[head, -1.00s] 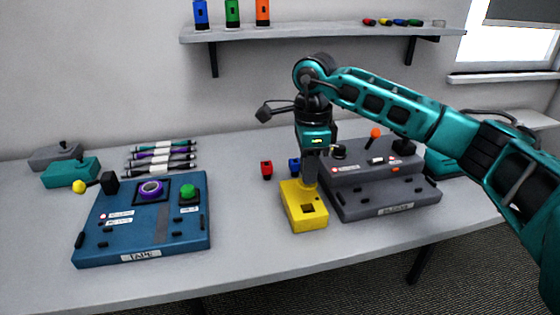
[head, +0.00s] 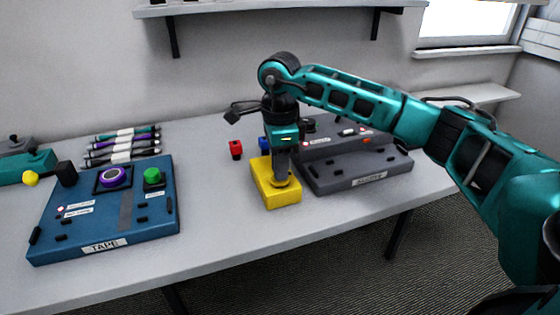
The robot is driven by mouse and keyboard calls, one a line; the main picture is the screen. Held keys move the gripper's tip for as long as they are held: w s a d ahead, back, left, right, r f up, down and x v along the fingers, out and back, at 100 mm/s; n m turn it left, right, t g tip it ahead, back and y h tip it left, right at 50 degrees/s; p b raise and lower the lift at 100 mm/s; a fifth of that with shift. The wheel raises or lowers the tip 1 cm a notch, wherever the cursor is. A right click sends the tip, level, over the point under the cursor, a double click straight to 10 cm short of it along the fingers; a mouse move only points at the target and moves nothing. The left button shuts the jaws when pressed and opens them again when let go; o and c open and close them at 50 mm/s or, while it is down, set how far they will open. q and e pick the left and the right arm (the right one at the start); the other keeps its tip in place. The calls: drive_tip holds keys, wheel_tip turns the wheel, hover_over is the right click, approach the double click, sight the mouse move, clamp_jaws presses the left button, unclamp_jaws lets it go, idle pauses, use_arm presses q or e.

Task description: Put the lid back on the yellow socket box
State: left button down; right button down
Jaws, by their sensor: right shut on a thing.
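The yellow socket box (head: 266,188) stands on the table just left of the grey device. My right gripper (head: 281,178) points straight down over the box, with its fingertips at the top of the box. It is shut on a small yellow piece that looks like the lid; the fingers hide most of it. I cannot tell whether the lid is seated or just above the opening. My left gripper is not in view.
The grey device (head: 360,172) stands close to the right of the box. The blue TAPE station (head: 100,222) is at left, with clear table between.

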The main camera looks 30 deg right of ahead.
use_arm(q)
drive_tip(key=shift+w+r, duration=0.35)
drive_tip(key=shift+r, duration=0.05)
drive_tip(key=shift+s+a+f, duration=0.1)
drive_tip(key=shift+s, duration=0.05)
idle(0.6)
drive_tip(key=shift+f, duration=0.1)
use_arm(e)
drive_tip(key=shift+f, duration=0.2)
idle(0.4)
idle(0.7)
drive_tip(key=c, duration=0.5)
unclamp_jaws()
drive_tip(key=shift+r, duration=0.1)
drive_tip(key=shift+r+p, duration=2.75)
drive_tip(key=shift+r, duration=0.7)
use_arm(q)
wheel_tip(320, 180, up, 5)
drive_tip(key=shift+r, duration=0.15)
